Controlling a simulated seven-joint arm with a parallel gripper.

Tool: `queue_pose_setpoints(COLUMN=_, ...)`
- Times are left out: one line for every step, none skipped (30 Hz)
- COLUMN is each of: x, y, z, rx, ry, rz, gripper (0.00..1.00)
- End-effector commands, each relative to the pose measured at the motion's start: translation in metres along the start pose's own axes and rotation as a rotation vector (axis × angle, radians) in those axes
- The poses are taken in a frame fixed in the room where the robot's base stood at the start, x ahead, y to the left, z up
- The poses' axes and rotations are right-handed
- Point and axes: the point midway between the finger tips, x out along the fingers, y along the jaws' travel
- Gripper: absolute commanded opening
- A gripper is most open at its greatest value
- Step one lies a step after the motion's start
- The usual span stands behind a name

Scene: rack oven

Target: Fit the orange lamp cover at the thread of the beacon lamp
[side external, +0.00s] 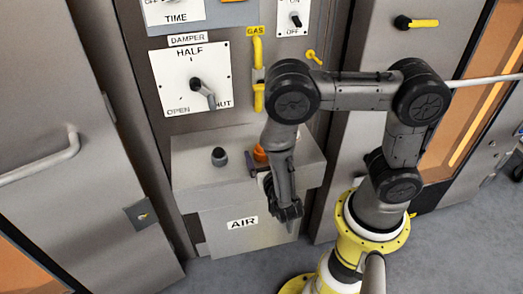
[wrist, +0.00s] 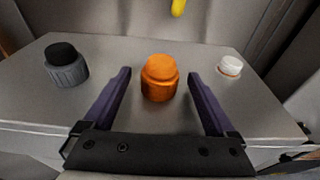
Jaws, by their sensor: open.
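The orange lamp cover (wrist: 159,80) stands upright on the grey box top, centred in the wrist view. In the side view the cover (side external: 259,153) is partly hidden by my arm. My gripper (wrist: 160,73) is open, its two purple fingers reaching toward the cover with a gap on each side. A white capped piece (wrist: 229,66) with an orange-brown lower rim stands to the right. A ribbed grey piece with a black top (wrist: 66,66) stands to the left, also visible in the side view (side external: 219,157). I cannot tell which piece carries the beacon lamp's thread.
The grey box (side external: 195,172) labelled AIR stands against the oven front, below the damper panel (side external: 190,76). The surface between the three pieces is clear.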

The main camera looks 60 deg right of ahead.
Motion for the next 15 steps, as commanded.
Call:
queue_pose_setpoints(x=0.0004, y=-0.0001, z=0.0000, rx=0.000, ry=0.000, rz=0.000, gripper=0.91)
queue_pose_setpoints(x=0.0004, y=0.0000, z=0.0000, rx=0.000, ry=0.000, rz=0.000, gripper=0.91)
queue_pose_setpoints(x=0.0003, y=0.0001, z=0.0000, rx=0.000, ry=0.000, rz=0.000, gripper=0.91)
queue_pose_setpoints(x=0.0003, y=0.0001, z=0.0000, rx=0.000, ry=0.000, rz=0.000, gripper=0.91)
queue_pose_setpoints(x=0.0002, y=0.0001, z=0.0000, rx=0.000, ry=0.000, rz=0.000, gripper=0.91)
queue_pose_setpoints(x=0.0002, y=0.0001, z=0.0000, rx=0.000, ry=0.000, rz=0.000, gripper=0.91)
queue_pose_setpoints(x=0.0002, y=0.0001, z=0.0000, rx=0.000, ry=0.000, rz=0.000, gripper=0.86)
queue_pose_setpoints(x=0.0002, y=0.0001, z=0.0000, rx=0.000, ry=0.000, rz=0.000, gripper=0.80)
queue_pose_setpoints(x=0.0002, y=0.0002, z=0.0000, rx=0.000, ry=0.000, rz=0.000, gripper=0.73)
queue_pose_setpoints(x=0.0001, y=0.0002, z=0.0000, rx=0.000, ry=0.000, rz=0.000, gripper=0.68)
queue_pose_setpoints(x=0.0001, y=0.0002, z=0.0000, rx=0.000, ry=0.000, rz=0.000, gripper=0.62)
queue_pose_setpoints(x=0.0001, y=0.0002, z=0.0000, rx=0.000, ry=0.000, rz=0.000, gripper=0.55)
queue_pose_setpoints(x=0.0001, y=0.0002, z=0.0000, rx=0.000, ry=0.000, rz=0.000, gripper=0.50)
queue_pose_setpoints(x=0.0001, y=0.0002, z=0.0000, rx=0.000, ry=0.000, rz=0.000, gripper=0.44)
queue_pose_setpoints(x=0.0001, y=0.0002, z=0.0000, rx=0.000, ry=0.000, rz=0.000, gripper=0.37)
